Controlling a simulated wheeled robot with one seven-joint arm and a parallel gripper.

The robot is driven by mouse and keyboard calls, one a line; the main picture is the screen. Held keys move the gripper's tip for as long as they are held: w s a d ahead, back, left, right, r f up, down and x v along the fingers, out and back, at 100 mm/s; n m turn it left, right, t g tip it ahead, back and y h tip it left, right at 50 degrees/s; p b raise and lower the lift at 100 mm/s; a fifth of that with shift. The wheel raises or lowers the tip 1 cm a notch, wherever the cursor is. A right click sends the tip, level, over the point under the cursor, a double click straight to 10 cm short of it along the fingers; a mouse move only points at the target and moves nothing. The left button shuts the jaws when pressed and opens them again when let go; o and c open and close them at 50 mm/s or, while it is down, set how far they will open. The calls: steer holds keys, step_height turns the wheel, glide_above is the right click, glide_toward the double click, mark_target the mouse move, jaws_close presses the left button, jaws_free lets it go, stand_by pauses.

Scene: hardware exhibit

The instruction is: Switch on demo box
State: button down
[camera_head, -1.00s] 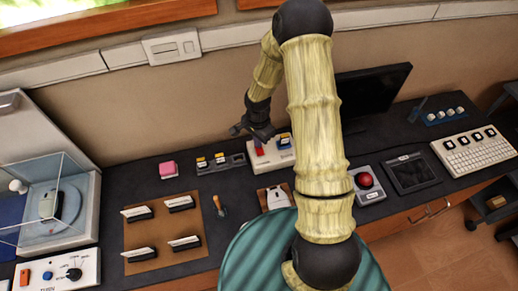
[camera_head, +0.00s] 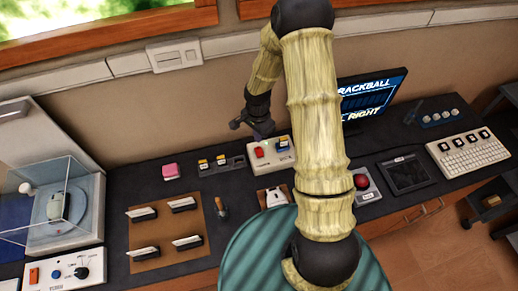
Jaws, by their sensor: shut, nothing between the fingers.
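My gripper (camera_head: 264,131) is black, shut and empty, just above and behind the box's back edge. It appears apart from the red switch. The monitor (camera_head: 372,98) behind my arm is lit and shows "TRACKBALL" and "RIGHT", partly hidden by my arm.
Right of my arm are a red trackball (camera_head: 361,182), a dark tablet (camera_head: 406,173) and a keyboard (camera_head: 468,153). My arm hides the bench's middle.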

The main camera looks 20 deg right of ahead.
steer(key=shift+r+p, duration=0.5)
steer(key=shift+r, duration=0.45)
steer(key=s+r+n+t, duration=0.2)
steer(key=s+r+n, duration=1)
steer(key=r, duration=0.7)
steer(key=s, duration=0.3)
steer(key=shift+t, duration=0.3)
